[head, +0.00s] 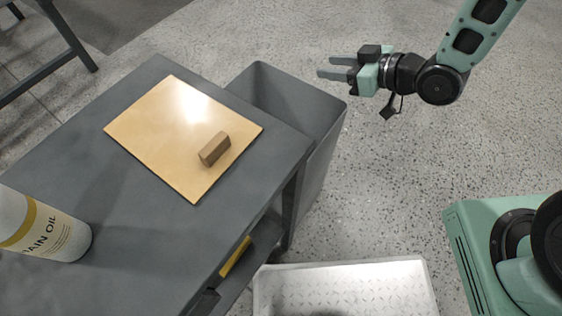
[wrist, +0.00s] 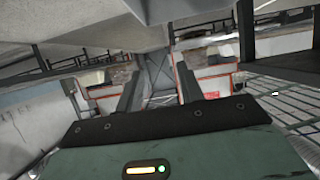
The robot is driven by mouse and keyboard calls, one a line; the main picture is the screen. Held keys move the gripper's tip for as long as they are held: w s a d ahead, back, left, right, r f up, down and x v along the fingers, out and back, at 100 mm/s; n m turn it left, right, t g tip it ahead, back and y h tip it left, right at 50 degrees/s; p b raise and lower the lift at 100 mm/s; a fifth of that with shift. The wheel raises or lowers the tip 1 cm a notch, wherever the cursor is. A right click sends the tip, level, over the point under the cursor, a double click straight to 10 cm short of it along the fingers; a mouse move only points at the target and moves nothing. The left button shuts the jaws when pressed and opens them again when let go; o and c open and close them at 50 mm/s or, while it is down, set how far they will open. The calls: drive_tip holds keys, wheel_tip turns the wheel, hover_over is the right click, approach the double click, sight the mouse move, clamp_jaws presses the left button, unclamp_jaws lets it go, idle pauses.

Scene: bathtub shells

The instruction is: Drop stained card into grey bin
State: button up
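A flat tan sheet (head: 150,130) lies on the grey table; it may be the card, but I see glare on it and no clear stain. A brown block (head: 214,149) rests on the sheet. The grey bin (head: 325,150) stands on the floor against the table's right side, open at the top; the part of its inside that shows looks empty, and its bottom is hidden. My gripper (head: 321,67) is in the air near the bin's far right rim, pointing left. Its fingers are apart with nothing between them, as the wrist view (wrist: 158,82) also shows.
A white bottle (head: 42,228) with a yellow band and oil label stands at the table's near left. A lower shelf holds something yellow (head: 235,257). A pale textured platform (head: 345,285) lies on the floor in front. Speckled floor right of the bin is clear.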

drive_tip(key=p+v, duration=0.7)
drive_tip(key=p, duration=0.1)
drive_tip(key=shift+s+d+r+p, duration=0.2)
drive_tip(key=shift+d+p, duration=0.1)
drive_tip(key=shift+p, duration=0.05)
